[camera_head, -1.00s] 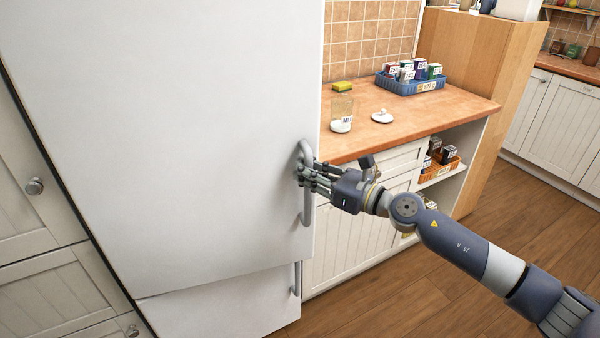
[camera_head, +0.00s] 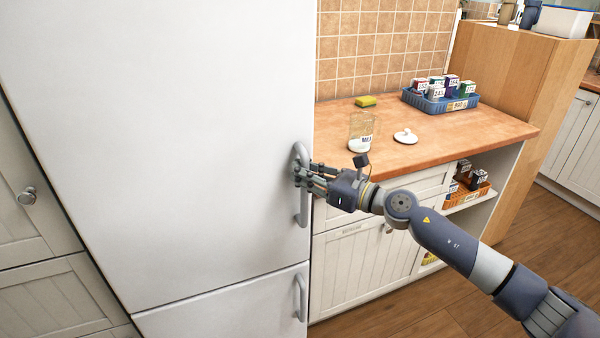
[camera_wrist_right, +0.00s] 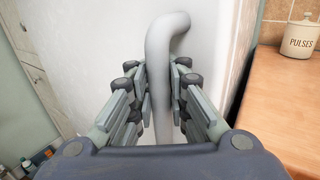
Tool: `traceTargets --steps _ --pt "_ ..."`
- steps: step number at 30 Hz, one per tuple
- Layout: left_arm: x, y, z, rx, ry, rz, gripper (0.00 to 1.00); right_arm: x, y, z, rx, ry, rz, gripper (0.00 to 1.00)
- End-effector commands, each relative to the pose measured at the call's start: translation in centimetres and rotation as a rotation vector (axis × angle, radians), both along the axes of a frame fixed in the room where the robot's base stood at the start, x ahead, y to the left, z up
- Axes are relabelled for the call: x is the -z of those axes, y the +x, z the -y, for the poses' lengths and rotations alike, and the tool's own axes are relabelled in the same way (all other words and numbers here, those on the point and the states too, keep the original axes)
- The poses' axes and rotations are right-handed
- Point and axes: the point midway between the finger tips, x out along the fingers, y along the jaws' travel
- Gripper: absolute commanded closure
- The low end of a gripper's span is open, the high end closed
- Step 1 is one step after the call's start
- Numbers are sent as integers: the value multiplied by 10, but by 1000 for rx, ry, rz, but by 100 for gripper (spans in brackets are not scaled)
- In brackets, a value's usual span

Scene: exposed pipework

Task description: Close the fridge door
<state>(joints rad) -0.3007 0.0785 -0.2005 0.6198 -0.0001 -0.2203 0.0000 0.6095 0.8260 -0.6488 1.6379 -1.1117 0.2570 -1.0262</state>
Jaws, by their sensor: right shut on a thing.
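The white fridge door (camera_head: 180,140) fills the left and middle of the head view. Its right edge stands close to the counter side, and it looks flush or nearly flush with the lower door (camera_head: 230,311). My right gripper (camera_head: 302,178) is at the grey vertical door handle (camera_head: 302,212), its fingers shut around it. In the right wrist view the handle (camera_wrist_right: 163,60) runs between the two sets of fingers (camera_wrist_right: 160,95). The lower door has its own handle (camera_head: 300,297). My left gripper is not in view.
A wooden counter (camera_head: 400,160) to the right holds a jar (camera_head: 361,132), a white lid (camera_head: 405,136), a yellow sponge (camera_head: 366,101) and a blue basket (camera_head: 440,104) of small boxes. Open shelves (camera_head: 470,212) lie below. Cabinets (camera_head: 40,220) stand at the left.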

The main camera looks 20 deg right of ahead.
Motion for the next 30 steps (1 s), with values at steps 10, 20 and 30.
traceTargets --steps 10,20,30 --pt "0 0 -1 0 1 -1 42 -2 4 8 20 -3 6 72" --pt "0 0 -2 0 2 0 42 -2 2 4 10 0 4 64" --pt "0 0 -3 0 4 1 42 -1 -5 8 6 -1 2 64"
